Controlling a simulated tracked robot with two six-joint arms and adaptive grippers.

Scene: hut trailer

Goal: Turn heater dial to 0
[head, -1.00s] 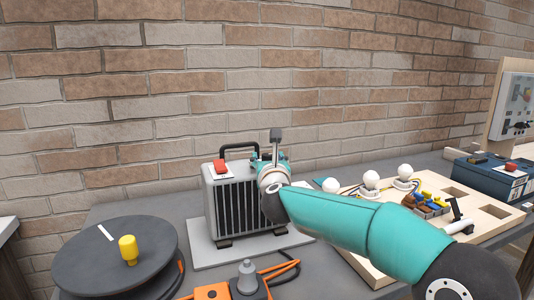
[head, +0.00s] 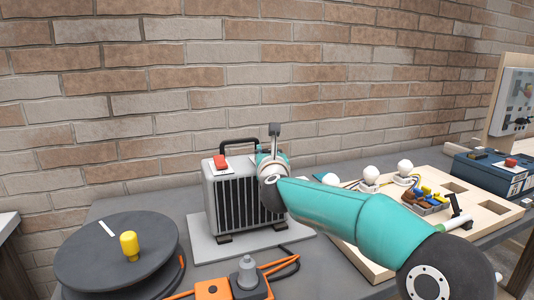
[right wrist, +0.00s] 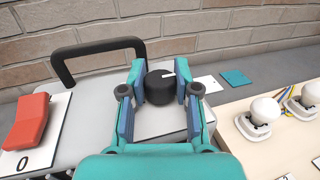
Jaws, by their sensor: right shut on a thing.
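The heater (head: 225,200) is a grey box with a dark front grille and a black carrying handle, standing on a light base plate. Its black round dial (right wrist: 161,86) sits on the top, with a white pointer mark toward the upper right of the knob in the right wrist view. My right gripper (right wrist: 160,90) comes down over the top and is shut on the dial, one finger on each side. In the head view my right arm hides the dial. My left gripper is out of view.
A red rocker switch (right wrist: 27,120) on a white plate marked 0 is on the heater's left top. A cable reel (head: 118,250) and an orange box (head: 235,286) stand in front. A wooden board (head: 380,255) with bulbs lies to the right.

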